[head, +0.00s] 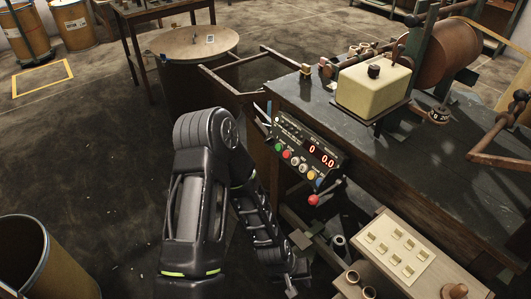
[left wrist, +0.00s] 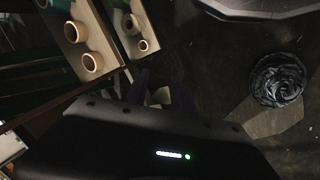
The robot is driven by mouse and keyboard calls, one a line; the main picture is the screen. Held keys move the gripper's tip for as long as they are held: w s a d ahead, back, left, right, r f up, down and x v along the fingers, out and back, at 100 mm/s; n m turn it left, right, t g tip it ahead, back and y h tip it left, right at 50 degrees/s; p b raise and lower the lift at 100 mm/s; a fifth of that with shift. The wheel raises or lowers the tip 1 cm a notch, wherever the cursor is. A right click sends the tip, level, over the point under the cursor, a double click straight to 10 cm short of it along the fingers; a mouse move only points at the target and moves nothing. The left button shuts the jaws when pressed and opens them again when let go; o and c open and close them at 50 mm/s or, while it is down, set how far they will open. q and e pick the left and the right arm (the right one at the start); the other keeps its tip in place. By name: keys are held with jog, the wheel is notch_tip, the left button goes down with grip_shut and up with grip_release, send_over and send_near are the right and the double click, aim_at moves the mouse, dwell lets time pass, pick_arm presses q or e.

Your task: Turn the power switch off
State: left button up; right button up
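The control panel (head: 306,149) is on the near left side of the dark workbench, with a row of coloured buttons and a lit red display (head: 321,155) reading 0 and 0.0. I cannot make out which small control is the power switch. A lever with a red ball knob (head: 313,199) sticks out below the panel. My left arm reaches in front of the bench, and my left gripper (head: 291,286) hangs low, below and apart from the panel. In the left wrist view, its dark fingers (left wrist: 160,92) look apart, with nothing held. My right gripper is out of view.
A cream box (head: 373,87) and a large brown roll (head: 447,52) stand on the workbench (head: 440,160). A tan tray (head: 415,262) with pale blocks is at the lower right. A barrel (head: 40,262) stands at the lower left.

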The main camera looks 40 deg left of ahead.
pick_arm(q)
jog(key=w+a+r+n+t+y, duration=0.1)
jog(key=w+a+r+n, duration=0.2)
jog(key=a, duration=0.4)
jog(key=w+a+r+n+t, duration=0.1)
jog(key=w+a+n, duration=0.2)
jog(key=w+a, duration=0.25)
jog(key=n+t, duration=0.5)
jog(key=n, duration=0.9)
send_near(268, 139)
jog(key=shift+w+f, duration=0.1)
jog(key=shift+f, duration=0.25)
jog(key=shift+d, duration=0.1)
jog(key=shift+m, duration=0.3)
jog(key=x, duration=0.8)
jog(key=shift+r, duration=0.15)
